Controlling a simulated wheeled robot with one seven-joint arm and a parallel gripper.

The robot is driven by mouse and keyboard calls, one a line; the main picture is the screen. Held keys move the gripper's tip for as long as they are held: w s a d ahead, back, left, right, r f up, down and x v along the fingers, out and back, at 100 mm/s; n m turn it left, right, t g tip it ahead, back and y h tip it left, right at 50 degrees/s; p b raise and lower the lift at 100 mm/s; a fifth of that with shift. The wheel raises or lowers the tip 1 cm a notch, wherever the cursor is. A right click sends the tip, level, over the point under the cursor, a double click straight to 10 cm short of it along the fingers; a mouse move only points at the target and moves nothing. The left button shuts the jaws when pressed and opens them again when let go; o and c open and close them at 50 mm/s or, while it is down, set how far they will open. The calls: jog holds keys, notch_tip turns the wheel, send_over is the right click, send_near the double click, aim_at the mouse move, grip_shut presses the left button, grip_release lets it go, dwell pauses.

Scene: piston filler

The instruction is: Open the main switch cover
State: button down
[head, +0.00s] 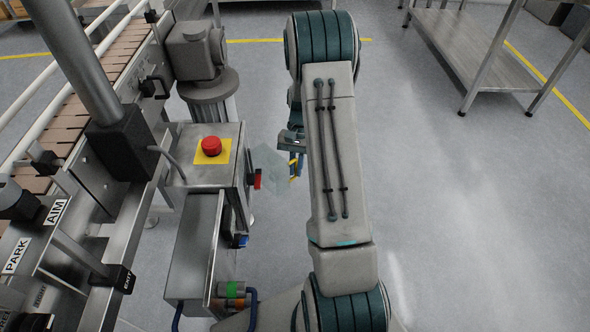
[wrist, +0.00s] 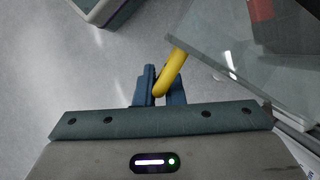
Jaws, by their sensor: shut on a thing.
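The main switch cover (head: 268,160) is a clear panel on the right side of the steel control box (head: 213,170). In the head view it stands out from the box side, at an angle to it. The red switch (head: 257,179) shows beside it, and a red shape (wrist: 292,25) shows through or behind the panel (wrist: 230,35) in the wrist view. My gripper (wrist: 160,88) is shut on the cover's yellow handle (wrist: 174,70), which lies between the blue fingers. In the head view my gripper (head: 294,150) is partly hidden by my arm; the handle (head: 295,168) shows just below it.
A red emergency button (head: 211,146) on a yellow plate tops the box. A lower steel box (head: 195,250) with a blue knob (head: 240,241) stands in front. The conveyor (head: 70,130) is at left. A metal table (head: 480,60) stands at upper right. Floor at right is clear.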

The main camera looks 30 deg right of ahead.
jog(key=w+n+h+p, duration=0.3)
jog(key=w+n+h, duration=0.2)
jog(key=w+n, duration=0.8)
jog(key=shift+w+n+p, duration=0.35)
jog(key=shift+w+n, duration=0.05)
jog(key=shift+w, duration=0.9)
jog(key=c, duration=1.5)
grip_release()
jog(key=p+v, duration=0.1)
jog(key=v, duration=0.6)
jog(key=p+v, duration=0.1)
jog(key=v, duration=0.6)
jog(key=shift+w+a+f, duration=0.15)
jog(key=shift+w, duration=0.05)
